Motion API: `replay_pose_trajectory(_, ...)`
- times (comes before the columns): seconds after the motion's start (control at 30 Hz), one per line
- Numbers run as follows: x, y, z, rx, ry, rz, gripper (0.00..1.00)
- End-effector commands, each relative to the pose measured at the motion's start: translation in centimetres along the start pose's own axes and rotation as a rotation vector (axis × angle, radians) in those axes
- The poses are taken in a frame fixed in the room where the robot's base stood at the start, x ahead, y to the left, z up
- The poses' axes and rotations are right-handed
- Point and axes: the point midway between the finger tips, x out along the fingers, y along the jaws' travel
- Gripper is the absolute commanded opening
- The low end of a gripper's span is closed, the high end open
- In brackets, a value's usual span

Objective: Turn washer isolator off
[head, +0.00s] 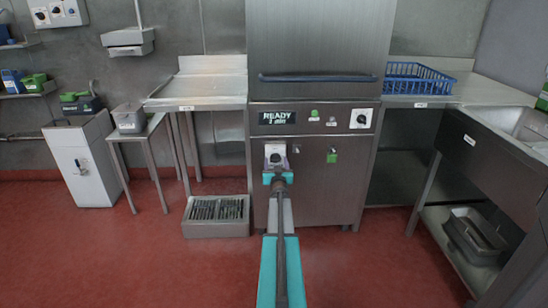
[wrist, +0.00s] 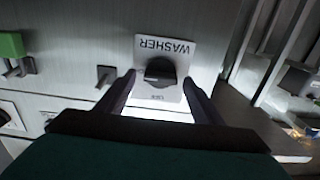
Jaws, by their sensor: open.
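The washer isolator (wrist: 160,71) is a black rotary knob on a pale plate marked WASHER, which appears upside down in the wrist view. In the head view the isolator plate (head: 275,151) is on the washer's front, partly hidden behind my gripper (head: 278,177). In the wrist view my gripper (wrist: 160,82) is open, its dark fingers at either side of the knob. I cannot tell whether they touch it.
The steel washer (head: 312,185) shows a READY display (head: 277,117), small buttons, another dial (head: 361,118) and a green handle (head: 332,156). A floor drain box (head: 217,213) is at left, a blue rack (head: 417,78) and sink (head: 508,122) at right. Red floor is clear in front.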

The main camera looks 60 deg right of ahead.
Motion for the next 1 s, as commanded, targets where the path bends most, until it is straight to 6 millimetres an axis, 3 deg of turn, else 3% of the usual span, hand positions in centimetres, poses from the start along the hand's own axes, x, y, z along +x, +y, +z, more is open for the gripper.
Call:
replay_pose_trajectory(0.5,0.54,-0.1,-0.04,0.0,0.0,0.0,0.61)
replay_pose_trajectory(0.73,0.54,-0.12,-0.04,0.0,0.0,-0.001,0.22)
replay_pose_trajectory(1.0,0.47,-0.12,0.31,-0.079,0.003,-0.001,0.21)
